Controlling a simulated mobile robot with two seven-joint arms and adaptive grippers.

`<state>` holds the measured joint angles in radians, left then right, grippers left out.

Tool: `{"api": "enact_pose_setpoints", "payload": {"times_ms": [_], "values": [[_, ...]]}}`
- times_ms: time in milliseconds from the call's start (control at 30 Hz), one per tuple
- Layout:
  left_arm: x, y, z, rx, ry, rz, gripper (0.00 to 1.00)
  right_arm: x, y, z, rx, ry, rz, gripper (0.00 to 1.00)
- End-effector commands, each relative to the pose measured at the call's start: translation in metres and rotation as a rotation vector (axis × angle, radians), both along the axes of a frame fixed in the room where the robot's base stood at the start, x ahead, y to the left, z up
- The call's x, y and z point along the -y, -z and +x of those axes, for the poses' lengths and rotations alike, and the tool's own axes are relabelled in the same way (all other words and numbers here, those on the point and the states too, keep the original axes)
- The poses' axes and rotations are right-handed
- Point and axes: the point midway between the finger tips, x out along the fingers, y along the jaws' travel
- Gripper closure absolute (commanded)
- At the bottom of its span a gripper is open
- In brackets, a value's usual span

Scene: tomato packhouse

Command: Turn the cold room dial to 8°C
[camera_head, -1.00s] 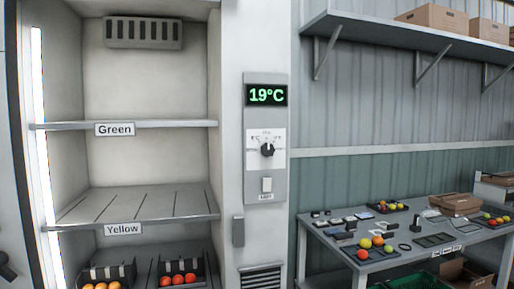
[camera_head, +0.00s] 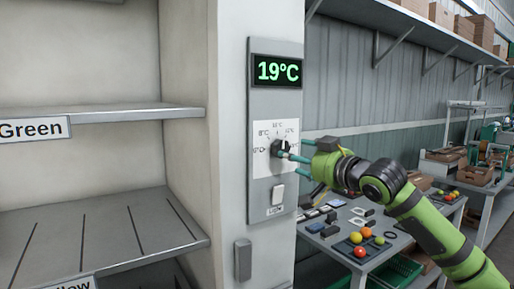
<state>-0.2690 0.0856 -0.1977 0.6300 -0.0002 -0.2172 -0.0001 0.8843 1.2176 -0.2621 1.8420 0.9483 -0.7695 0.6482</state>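The cold room dial (camera_head: 277,148) is a black knob on a white scale plate, on the grey control panel (camera_head: 262,213). Temperature marks ring it; the upper left one appears to read 8°C, but the marks are small. The green display (camera_head: 277,71) above reads 19°C. My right gripper (camera_head: 294,157) reaches in from the right with its teal fingers spread apart. One finger is at the knob's right side; I cannot tell whether it touches. The fingers hide part of the scale's right side. My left gripper is not in view.
A light switch (camera_head: 278,194) sits below the dial. Cold room shelves (camera_head: 110,113) stand open on the left. A worktable (camera_head: 392,250) with tomatoes and small items lies under my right arm. A wall shelf (camera_head: 400,32) with boxes is above.

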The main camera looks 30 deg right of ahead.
Motion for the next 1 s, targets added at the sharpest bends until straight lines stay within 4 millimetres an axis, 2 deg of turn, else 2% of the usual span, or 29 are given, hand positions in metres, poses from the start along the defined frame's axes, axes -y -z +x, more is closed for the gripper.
{"api": "enact_pose_setpoints", "payload": {"times_ms": [133,300,433,600,800,900,933,1000], "values": [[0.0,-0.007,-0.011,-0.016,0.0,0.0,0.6,-0.003,-0.01,0.003,0.006,-0.006,0.003,0.31],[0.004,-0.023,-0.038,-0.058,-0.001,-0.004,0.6,-0.006,-0.012,0.029,0.006,-0.007,0.005,0.31],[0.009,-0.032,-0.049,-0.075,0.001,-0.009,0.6,-0.007,-0.011,0.048,0.007,-0.007,0.002,0.31],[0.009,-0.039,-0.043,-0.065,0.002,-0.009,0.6,-0.008,-0.009,0.063,0.008,-0.006,0.001,0.31],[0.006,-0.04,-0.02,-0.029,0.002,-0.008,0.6,-0.008,-0.006,0.066,0.006,-0.005,-0.002,0.31],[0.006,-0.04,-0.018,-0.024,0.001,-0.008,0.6,-0.008,-0.006,0.066,0.006,-0.005,-0.002,0.31],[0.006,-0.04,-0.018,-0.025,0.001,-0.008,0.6,-0.008,-0.006,0.066,0.006,-0.005,-0.002,0.39],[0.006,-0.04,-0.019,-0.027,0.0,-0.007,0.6,-0.008,-0.006,0.066,0.006,-0.005,-0.001,0.67]]}}
